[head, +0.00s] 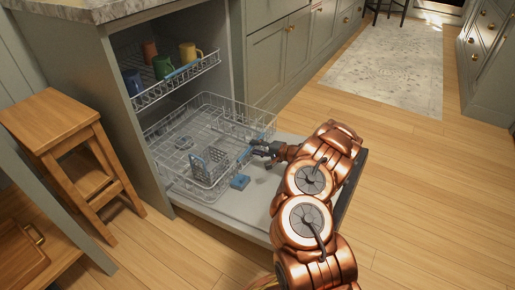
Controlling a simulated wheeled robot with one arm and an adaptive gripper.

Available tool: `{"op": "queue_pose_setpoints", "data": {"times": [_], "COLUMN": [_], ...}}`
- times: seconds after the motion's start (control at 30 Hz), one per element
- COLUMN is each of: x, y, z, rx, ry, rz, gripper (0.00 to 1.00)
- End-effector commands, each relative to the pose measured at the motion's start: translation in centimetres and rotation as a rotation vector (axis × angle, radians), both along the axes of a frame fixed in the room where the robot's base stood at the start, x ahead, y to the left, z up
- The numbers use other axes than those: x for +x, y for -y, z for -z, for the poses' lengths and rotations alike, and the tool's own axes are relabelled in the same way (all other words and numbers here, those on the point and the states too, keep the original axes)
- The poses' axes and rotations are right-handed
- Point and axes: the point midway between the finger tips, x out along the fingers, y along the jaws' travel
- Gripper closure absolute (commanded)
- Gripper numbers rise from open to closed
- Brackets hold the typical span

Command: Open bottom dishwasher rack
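The bottom dishwasher rack (208,130) is a grey wire basket with blue parts. It stands pulled out of the dishwasher, over the lowered door (217,211). A grey cutlery holder (209,166) sits at its near side. My gripper (262,151) is at the rack's right side, by a blue piece of the front rim. Its dark fingers are small here, and I cannot tell whether they are open or shut or touch the rack. The upper rack (178,82) holds several coloured mugs and is partly out.
A wooden step stool (75,150) stands left of the dishwasher. Grey cabinets (280,55) line the wall to the right of it. A pale rug (385,62) lies farther back. The wooden floor (420,190) on the right is clear.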

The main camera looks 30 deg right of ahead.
Motion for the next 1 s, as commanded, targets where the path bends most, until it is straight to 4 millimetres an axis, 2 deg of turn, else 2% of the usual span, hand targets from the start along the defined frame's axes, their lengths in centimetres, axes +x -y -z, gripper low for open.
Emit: {"op": "queue_pose_setpoints", "data": {"times": [0.2,0.33,0.8,1.0], "x": [-0.1,-0.8,-7.7,-9.4], "y": [0.0,0.7,4.9,6.0], "z": [-0.1,-0.4,-2.5,-3.1], "rx": [0.001,0.001,0.002,0.001], "ry": [0.001,0.002,0.002,0.003], "rz": [-0.001,0.003,0.004,0.003], "gripper": [0.61,0.61,0.61,0.61]}}
